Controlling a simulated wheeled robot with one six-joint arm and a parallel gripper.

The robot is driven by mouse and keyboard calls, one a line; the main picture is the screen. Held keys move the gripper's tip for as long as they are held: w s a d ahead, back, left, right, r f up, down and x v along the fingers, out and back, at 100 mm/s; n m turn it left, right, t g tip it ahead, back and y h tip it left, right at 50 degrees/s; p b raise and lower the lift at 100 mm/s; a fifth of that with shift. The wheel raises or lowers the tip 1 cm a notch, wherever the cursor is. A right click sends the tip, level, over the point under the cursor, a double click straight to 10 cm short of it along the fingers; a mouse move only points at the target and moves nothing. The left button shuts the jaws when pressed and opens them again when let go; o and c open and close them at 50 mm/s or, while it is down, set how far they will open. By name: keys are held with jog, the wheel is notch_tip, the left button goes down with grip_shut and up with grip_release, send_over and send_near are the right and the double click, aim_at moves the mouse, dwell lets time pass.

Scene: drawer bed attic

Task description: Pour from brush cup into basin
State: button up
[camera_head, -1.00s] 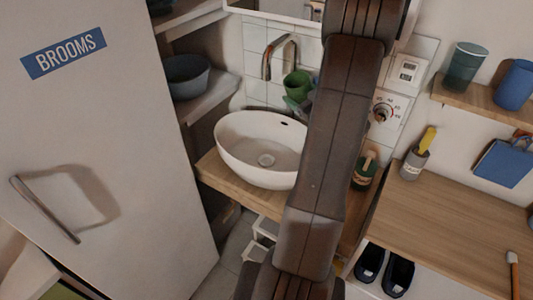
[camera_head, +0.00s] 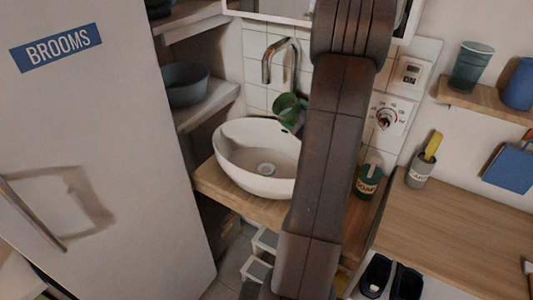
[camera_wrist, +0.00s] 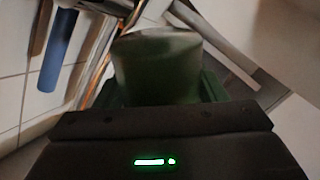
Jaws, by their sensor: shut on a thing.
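The brush cup is a green cup (camera_head: 288,108), tilted in the head view above the back rim of the white oval basin (camera_head: 250,150). The basin sits on a wooden counter, and its visible inside shows only the drain. In the wrist view the green cup (camera_wrist: 160,65) fills the space in front of my gripper (camera_wrist: 165,88), which is shut on it. In the head view my arm hides most of the gripper and the basin's right side. The cup's contents cannot be seen.
A metal tap (camera_head: 280,60) rises behind the basin, close to the cup. A dark green soap bottle (camera_head: 369,182) stands right of the basin. A grey cup with a yellow item (camera_head: 421,170) is on the desk. A tall cabinet (camera_head: 100,150) bounds the left.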

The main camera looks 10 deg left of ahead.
aim_at(291, 123)
jog(key=shift+f+n+b, duration=0.25)
jog(key=shift+n+b, duration=0.1)
jog(key=shift+n, duration=0.25)
jog(key=shift+f, duration=0.25)
jog(key=shift+f+n+h+b, duration=0.3)
jog(key=shift+f+n+b, duration=0.5)
jog(key=shift+b, duration=0.1)
jog(key=shift+s+a+f+n+t+b, duration=0.1)
jog(key=shift+f+n+t+b, duration=0.2)
jog(key=shift+n, duration=0.45)
jog(key=shift+s+a+f+n+b, duration=0.1)
jog(key=shift+n+b, duration=0.3)
jog(key=shift+n, duration=0.35)
dwell(1.2)
jog(key=shift+s+a+r+n+h+b, duration=0.45)
jog(key=shift+n+b, duration=0.25)
jog(key=shift+b, duration=0.85)
jog(key=shift+s+a+f+n+b, duration=0.15)
jog(key=shift+n+b, duration=0.25)
jog(key=shift+b, duration=0.65)
jog(key=shift+w+a+f+n+b, duration=0.15)
jog(key=shift+n+b, duration=0.25)
jog(key=shift+b, duration=0.65)
jog(key=shift+s+r+n+b, duration=0.2)
jog(key=shift+n+b, duration=0.1)
jog(key=shift+b, duration=0.15)
